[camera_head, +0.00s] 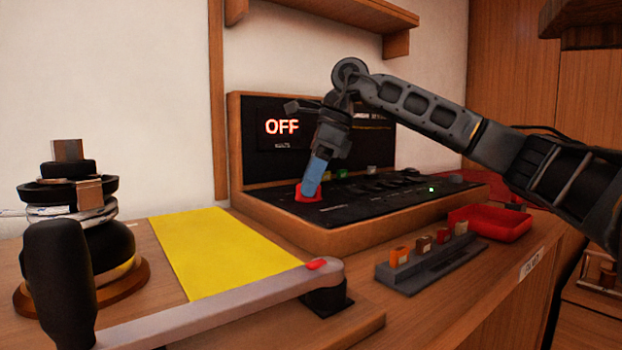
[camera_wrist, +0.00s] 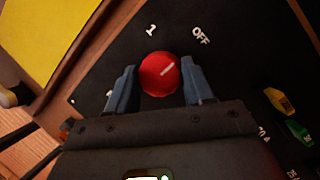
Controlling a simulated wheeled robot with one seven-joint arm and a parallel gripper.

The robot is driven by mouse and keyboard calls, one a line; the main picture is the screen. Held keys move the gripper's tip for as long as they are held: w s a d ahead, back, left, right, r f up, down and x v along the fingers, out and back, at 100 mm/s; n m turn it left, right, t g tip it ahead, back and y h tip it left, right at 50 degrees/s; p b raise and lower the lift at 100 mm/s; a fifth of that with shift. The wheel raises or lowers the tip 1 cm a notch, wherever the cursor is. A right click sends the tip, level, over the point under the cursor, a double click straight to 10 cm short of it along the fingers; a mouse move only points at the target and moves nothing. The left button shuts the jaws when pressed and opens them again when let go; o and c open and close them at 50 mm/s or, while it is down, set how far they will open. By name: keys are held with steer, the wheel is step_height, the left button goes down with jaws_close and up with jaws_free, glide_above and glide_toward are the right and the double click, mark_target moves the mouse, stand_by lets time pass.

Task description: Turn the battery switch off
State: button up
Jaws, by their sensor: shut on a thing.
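The battery switch is a round red knob (camera_head: 307,196) on the black panel (camera_head: 365,207) in the head view. In the wrist view the red knob (camera_wrist: 158,76) sits between the two blue fingers of my gripper (camera_wrist: 161,84). My gripper (camera_head: 313,181) reaches down from above and is shut on the knob. The knob's white line points up and right, roughly toward the printed OFF label (camera_wrist: 201,36); a 1 label (camera_wrist: 151,31) is to its left. The display (camera_head: 282,128) at the back of the panel reads OFF in glowing letters. The fingers hide part of the knob in the head view.
A yellow sheet (camera_head: 220,250) lies left of the panel. A winch (camera_head: 75,220) with a long handle (camera_head: 220,303) is at the front left. A grey rack (camera_head: 430,262) with several coloured blocks and a red tray (camera_head: 490,222) stand at the right. A shelf is overhead.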

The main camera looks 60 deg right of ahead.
steer(key=o, duration=1)
steer(key=shift+o, duration=0.2)
steer(key=p+v, duration=0.2)
steer(key=v, duration=0.5)
steer(key=shift+r, duration=0.35)
steer(key=shift+s, duration=0.1)
